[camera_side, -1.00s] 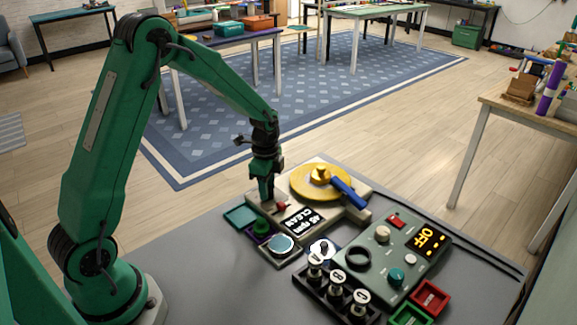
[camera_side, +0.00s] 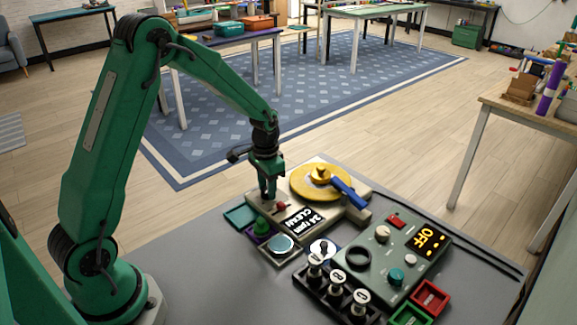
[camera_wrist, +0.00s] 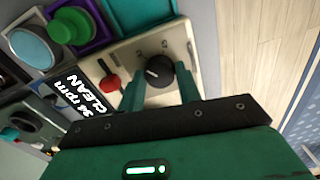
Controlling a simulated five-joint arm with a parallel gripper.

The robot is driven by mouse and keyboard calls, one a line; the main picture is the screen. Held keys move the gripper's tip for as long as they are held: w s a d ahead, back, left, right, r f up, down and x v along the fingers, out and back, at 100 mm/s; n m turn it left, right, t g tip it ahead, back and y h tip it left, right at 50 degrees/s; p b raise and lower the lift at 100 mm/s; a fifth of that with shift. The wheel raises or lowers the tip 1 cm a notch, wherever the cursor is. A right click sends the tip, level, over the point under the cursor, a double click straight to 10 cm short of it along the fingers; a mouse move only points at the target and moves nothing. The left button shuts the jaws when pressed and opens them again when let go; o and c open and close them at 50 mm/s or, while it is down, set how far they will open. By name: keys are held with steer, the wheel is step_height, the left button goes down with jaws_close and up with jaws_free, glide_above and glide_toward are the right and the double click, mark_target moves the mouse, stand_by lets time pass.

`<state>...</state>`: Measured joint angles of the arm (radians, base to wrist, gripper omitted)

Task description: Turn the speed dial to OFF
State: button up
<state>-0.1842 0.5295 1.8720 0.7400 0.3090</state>
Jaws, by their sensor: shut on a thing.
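The speed dial is a black round knob with a white pointer line (camera_wrist: 158,72) on the cream turntable base (camera_wrist: 205,50). My gripper (camera_wrist: 160,78) has one finger on each side of the knob and is shut on it. In the side view my gripper (camera_side: 268,197) points straight down over the base's near left corner, where the fingers hide the dial. A display on the base (camera_side: 304,218) shows an rpm reading in the twenties or thirties and "CLEAN"; the first digit is hard to read. No OFF mark beside the dial can be read.
A red lever (camera_wrist: 110,84) sits close beside the dial. The yellow platter (camera_side: 312,184) and blue arm (camera_side: 347,192) lie to the right. Small trays (camera_side: 240,216) border the base's left.

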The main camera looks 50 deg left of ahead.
steer(key=n, duration=0.5)
steer(key=shift+r+n, duration=0.1)
steer(key=shift+n, duration=0.2)
steer(key=n, duration=0.4)
steer(key=shift+n, duration=0.4)
steer(key=o, duration=1)
steer(key=shift+r, duration=0.1)
steer(key=shift+r, duration=3.75)
